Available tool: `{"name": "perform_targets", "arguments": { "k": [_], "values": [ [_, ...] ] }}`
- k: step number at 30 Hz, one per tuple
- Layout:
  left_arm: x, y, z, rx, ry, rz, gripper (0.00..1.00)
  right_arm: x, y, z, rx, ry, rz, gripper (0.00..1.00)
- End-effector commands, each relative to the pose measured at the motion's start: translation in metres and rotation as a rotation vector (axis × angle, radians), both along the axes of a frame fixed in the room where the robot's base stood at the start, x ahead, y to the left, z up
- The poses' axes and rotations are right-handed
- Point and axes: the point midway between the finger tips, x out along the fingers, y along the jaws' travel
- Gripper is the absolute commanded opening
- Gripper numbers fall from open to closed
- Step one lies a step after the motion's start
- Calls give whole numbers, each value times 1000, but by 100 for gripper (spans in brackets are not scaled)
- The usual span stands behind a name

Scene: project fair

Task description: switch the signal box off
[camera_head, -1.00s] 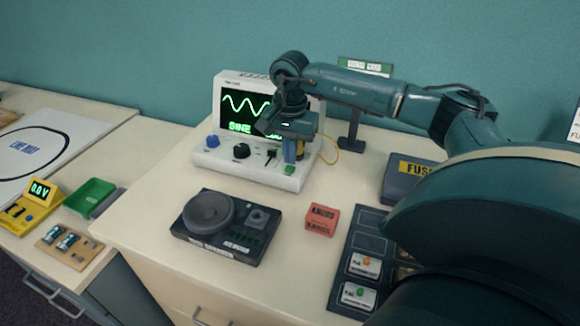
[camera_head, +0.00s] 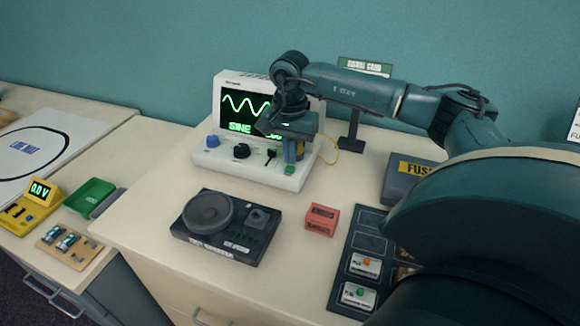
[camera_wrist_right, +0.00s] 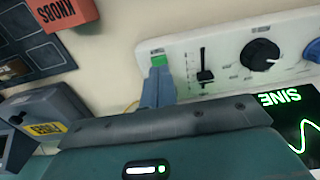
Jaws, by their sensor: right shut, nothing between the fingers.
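The signal box (camera_head: 255,172) is a white unit at the back of the table. Its screen (camera_head: 232,106) is lit with a green wave and the word SINE. A green button (camera_head: 290,170) sits at the right end of its front panel. My right gripper (camera_head: 291,158) is shut and empty, its fingers pointing down just behind the button. In the right wrist view the closed fingertips (camera_wrist_right: 157,72) are right at the green button (camera_wrist_right: 158,60); I cannot tell whether they touch it. My left gripper is not in view.
A slider (camera_wrist_right: 205,77) and a black knob (camera_wrist_right: 260,54) are beside the button. A black speaker unit (camera_head: 226,226), a red box (camera_head: 321,219) and a dark tray (camera_head: 368,240) stand in front. A fuse box (camera_head: 402,181) is to the right.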

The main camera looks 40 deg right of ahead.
Motion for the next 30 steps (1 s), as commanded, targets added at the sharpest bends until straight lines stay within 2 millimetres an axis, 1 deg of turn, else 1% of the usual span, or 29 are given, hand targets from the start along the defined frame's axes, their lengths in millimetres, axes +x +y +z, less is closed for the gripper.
{"name": "perform_targets", "arguments": {
  "k": [30],
  "values": [
    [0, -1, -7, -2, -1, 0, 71, 0, 0, -11, 0, 0, 0, 0]
  ]
}}
